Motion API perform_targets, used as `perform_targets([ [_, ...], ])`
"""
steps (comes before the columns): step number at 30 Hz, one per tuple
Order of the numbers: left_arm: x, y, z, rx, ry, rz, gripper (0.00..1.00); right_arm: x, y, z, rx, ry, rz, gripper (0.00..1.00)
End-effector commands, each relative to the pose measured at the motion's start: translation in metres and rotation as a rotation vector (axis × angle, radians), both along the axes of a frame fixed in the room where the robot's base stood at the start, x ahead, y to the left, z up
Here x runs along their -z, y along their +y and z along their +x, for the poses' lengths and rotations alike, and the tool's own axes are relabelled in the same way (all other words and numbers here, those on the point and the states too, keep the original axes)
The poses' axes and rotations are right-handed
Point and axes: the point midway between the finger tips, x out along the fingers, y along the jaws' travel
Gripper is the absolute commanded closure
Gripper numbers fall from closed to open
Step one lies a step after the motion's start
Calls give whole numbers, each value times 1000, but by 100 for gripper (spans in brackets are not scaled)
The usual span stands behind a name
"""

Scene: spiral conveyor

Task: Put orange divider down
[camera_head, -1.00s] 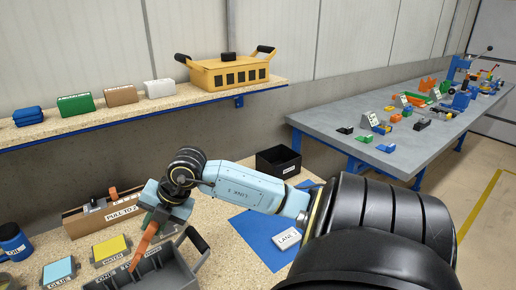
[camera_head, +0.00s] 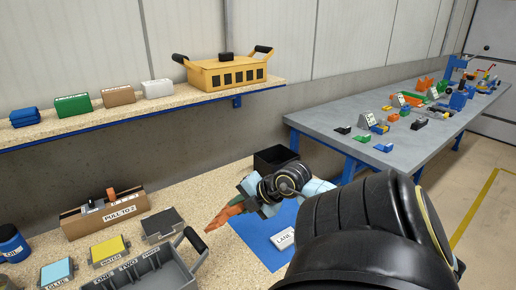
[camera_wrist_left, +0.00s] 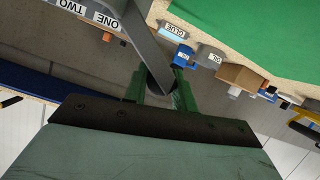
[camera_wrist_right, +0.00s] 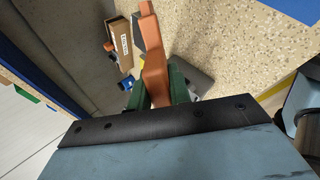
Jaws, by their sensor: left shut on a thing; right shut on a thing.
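The orange divider (camera_head: 222,213) is held in the air by my right gripper (camera_head: 243,203), over the bench between the grey tote and the blue mat. In the right wrist view the divider (camera_wrist_right: 153,55) stands up between the green fingers. The grey tote (camera_head: 165,275) has slots labelled ONE, TWO and THREE and stands at the lower left of the head view. My left gripper is outside the head view. In the left wrist view my left gripper (camera_wrist_left: 160,88) is shut on a grey bar, which looks like the tote's handle (camera_wrist_left: 148,45).
The blue mat (camera_head: 262,243) with a white LANE label (camera_head: 284,239) lies to the right. A black bin (camera_head: 275,160) stands behind it. A grey plate (camera_head: 162,226), yellow block (camera_head: 109,248) and cardboard box (camera_head: 105,216) lie behind the tote. A shelf (camera_head: 150,112) overhangs the back.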

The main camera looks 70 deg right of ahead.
Motion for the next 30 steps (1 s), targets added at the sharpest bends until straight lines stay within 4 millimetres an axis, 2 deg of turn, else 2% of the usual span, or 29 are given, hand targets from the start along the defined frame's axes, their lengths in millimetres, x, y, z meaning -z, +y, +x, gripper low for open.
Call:
perform_targets([
  [1,8,2,-3,-2,14,10,100,13,-1,-11,20,-7,7,100],
  [6,8,2,-2,-2,13,11,100,42,-4,-40,56,-33,2,100],
  [12,8,2,-2,-2,13,11,100,61,-7,-62,81,-54,-5,100],
  [20,7,2,-2,-2,12,10,100,82,-7,-65,83,-57,-5,100],
  [30,7,2,-2,-2,12,10,100,132,-7,-64,83,-57,-4,100],
])
